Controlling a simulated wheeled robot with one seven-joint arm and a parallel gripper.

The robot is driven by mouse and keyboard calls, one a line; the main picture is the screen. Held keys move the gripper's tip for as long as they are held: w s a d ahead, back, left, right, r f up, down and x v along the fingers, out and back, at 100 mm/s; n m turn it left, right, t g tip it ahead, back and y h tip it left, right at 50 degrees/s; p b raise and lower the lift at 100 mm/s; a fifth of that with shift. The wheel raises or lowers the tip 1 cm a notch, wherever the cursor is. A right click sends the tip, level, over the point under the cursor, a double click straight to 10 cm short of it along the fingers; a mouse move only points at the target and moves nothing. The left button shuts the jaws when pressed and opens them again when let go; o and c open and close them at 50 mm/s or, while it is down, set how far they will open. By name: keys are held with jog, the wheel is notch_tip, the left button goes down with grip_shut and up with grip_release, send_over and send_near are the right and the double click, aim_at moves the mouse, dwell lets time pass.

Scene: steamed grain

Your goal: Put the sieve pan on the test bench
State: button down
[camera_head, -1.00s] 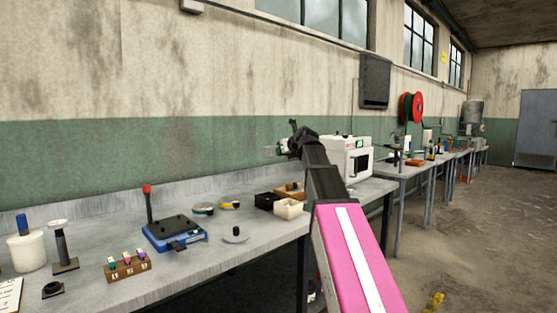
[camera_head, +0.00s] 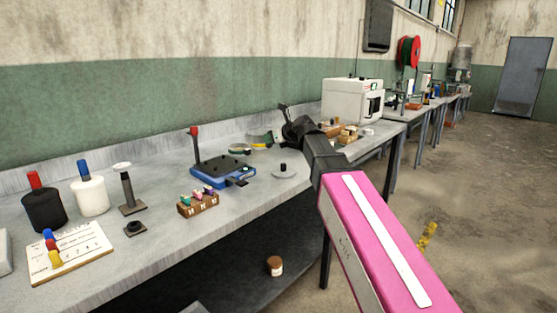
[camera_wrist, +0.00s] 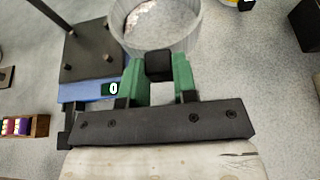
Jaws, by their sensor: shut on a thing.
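The sieve pan (camera_wrist: 162,38) is a round, pale metal-looking pan with a reddish-white patch visible inside, at the top of the wrist view. My gripper (camera_wrist: 158,70) has green fingers and is shut on the pan's black grip, with the pan in front of the fingers. The pan is over the grey test bench (camera_head: 150,252), which also fills the wrist view (camera_wrist: 237,72). I cannot tell whether the pan touches the bench. In the head view my gripper (camera_head: 270,137) is beyond the blue device, partly hidden by my wrist.
The blue device (camera_head: 223,179) with a black plate lies left of the pan in the wrist view. A wooden vial block (camera_head: 200,205), a grey disc (camera_head: 284,172) and a yellow-rimmed dish (camera_head: 240,148) stand nearby. A white oven (camera_head: 345,101) is at the right.

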send_over(287, 162)
notch_tip(287, 162, down, 7)
jog(key=shift+s+a, duration=0.1)
jog(key=shift+a, duration=0.05)
jog(key=shift+f, duration=2.05)
jog(key=c, duration=0.9)
grip_release()
jog(key=shift+f, duration=0.1)
jog(key=v, duration=1.2)
